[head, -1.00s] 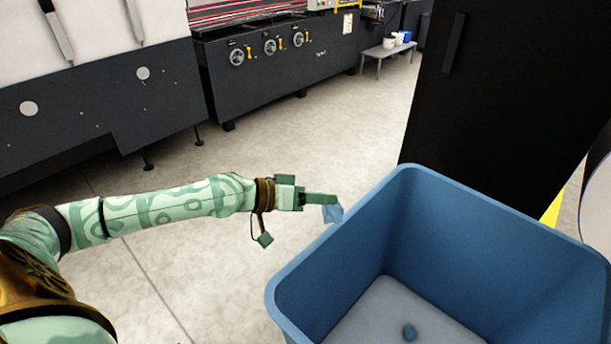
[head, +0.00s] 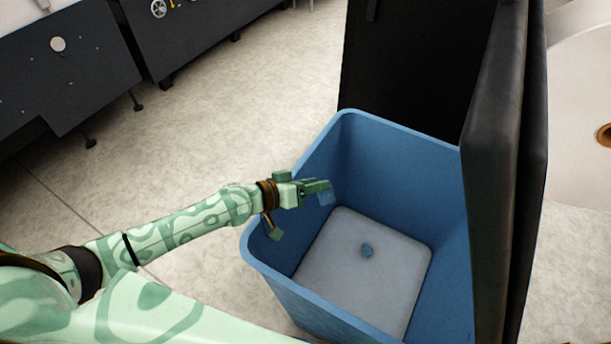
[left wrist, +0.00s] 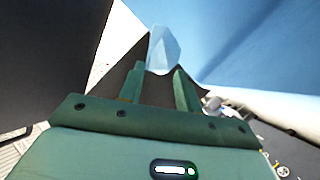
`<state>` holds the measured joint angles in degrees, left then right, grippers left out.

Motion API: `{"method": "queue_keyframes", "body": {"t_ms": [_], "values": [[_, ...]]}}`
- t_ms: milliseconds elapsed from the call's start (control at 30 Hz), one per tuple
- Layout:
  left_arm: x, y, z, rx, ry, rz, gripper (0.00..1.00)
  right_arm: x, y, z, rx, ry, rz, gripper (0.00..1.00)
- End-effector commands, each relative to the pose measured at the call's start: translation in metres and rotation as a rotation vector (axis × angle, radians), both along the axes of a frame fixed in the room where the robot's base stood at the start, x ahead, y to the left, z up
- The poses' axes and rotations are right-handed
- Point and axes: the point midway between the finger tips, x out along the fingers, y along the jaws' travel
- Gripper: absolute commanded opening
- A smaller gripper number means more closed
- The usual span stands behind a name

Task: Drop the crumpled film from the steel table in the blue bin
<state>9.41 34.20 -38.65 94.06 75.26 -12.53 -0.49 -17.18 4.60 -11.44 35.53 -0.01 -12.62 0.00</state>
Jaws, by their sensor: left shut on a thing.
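My left gripper (head: 320,187) is shut on a small pale blue piece of crumpled film (head: 326,199), which hangs from its fingertips. In the left wrist view the film (left wrist: 162,48) stands out past the two green fingers (left wrist: 160,78). The blue bin (head: 395,140) is a large open box with a light grey floor. In the head view the fingers and film appear inside the bin's left rim, over its opening; their exact height is hard to tell. My right gripper and the steel table are not in view.
Dark machinery (head: 60,70) is at the upper left. Pale floor left of the bin is clear.

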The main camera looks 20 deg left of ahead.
Motion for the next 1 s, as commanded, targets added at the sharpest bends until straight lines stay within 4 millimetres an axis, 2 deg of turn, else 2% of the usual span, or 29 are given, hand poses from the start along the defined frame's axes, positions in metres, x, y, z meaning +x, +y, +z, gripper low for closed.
{"method": "queue_keyframes", "body": {"t_ms": [167,200,300,767,867,1000], "values": [[0.0,0.0,0.0,0.0,0.0,0.0,0.13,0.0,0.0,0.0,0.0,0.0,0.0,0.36],[0.0,0.0,0.0,0.0,0.0,0.0,0.37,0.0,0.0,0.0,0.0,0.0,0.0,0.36],[0.0,0.0,0.0,0.0,0.0,0.0,0.59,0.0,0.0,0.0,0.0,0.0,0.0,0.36],[-0.003,0.003,0.001,0.0,0.0,0.0,0.59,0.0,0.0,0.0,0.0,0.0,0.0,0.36],[-0.012,0.011,0.005,0.001,0.001,0.001,0.59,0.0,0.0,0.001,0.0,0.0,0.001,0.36],[-0.036,0.032,0.014,0.004,0.002,0.0,0.59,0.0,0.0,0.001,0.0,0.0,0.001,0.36]]}}
